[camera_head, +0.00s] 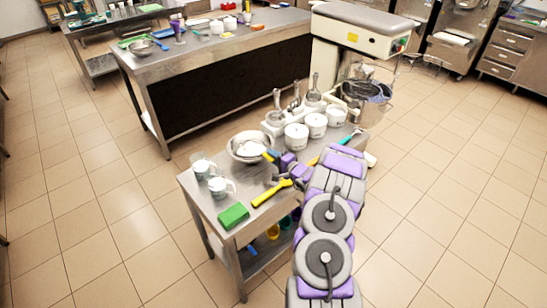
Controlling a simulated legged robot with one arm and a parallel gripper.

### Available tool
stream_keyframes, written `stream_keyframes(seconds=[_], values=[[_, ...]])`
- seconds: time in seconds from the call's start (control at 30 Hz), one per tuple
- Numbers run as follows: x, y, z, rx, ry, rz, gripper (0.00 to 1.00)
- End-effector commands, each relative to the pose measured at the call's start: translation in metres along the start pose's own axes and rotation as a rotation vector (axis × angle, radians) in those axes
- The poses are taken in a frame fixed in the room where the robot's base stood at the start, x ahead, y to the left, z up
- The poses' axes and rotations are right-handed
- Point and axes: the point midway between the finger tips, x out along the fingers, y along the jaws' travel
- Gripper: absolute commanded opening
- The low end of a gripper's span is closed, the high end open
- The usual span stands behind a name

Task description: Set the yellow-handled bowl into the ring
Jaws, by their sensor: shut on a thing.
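A metal bowl (244,147) with pale contents is at the left-middle of the small steel table. A bit of yellow shows at its right rim, beside my gripper (274,158); it looks like the handle. My gripper reaches in from the right and is shut at that rim, on the bowl's handle as far as I can see. The fingertips are small and partly hidden. I cannot tell whether the bowl rests on the table or is slightly raised. I cannot clearly make out a separate ring; one may be hidden under the bowl.
On the small table (202,205) are clear jugs (219,187), a green sponge (233,215), a yellow-handled tool (270,192) and white tubs (316,124). A mixer (362,28) with a metal bowl (367,100) stands behind. A long bench (275,36) is at the back; floor is clear on the right.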

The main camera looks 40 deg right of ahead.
Motion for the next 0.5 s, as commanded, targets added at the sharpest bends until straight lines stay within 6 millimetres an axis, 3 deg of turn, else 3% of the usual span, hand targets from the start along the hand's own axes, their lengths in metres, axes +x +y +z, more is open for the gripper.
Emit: stream_keyframes(seconds=[0.5], values=[[0.002,0.012,0.001,0.003,-0.001,0.006,0.0]])
